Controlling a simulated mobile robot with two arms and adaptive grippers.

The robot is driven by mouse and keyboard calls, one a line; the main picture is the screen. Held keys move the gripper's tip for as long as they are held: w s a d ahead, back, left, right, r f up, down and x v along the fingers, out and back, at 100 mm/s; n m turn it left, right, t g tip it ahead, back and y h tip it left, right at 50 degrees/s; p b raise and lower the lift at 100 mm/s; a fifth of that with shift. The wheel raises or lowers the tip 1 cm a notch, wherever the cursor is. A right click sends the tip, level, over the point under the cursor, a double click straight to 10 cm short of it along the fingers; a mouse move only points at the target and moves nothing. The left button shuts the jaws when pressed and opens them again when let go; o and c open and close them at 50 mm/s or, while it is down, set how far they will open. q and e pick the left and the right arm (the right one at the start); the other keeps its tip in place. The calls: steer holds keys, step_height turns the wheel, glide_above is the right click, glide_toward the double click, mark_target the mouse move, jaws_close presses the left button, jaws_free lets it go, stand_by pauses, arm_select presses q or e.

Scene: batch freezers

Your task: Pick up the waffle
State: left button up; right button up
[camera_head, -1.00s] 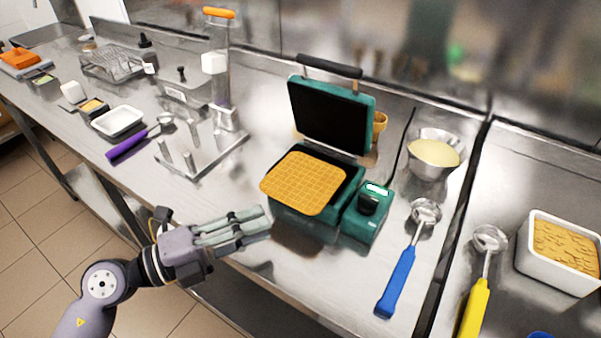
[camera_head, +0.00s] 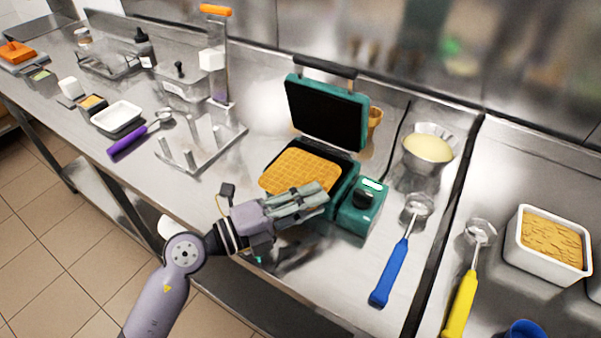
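The waffle (camera_head: 298,168) is a golden, gridded slab lying on the lower plate of the green waffle iron (camera_head: 362,212). The iron's lid (camera_head: 327,112) stands open behind it. My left gripper (camera_head: 322,194) is at the waffle's front right edge and covers part of that edge. Its fingers point right, one close beside the other. I cannot tell whether they touch the waffle or are only in front of it, nor how far apart they are. My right gripper is not in view.
A blue-handled ladle (camera_head: 393,270) and a yellow-handled ladle (camera_head: 462,300) lie to the right. A batter bowl (camera_head: 428,150) stands behind them, and a white container (camera_head: 548,250) is at far right. A metal cone stand (camera_head: 205,150) is left of the iron.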

arm_select(q)
steer(key=shift+c, duration=0.2)
jaws_close()
stand_by(0.3)
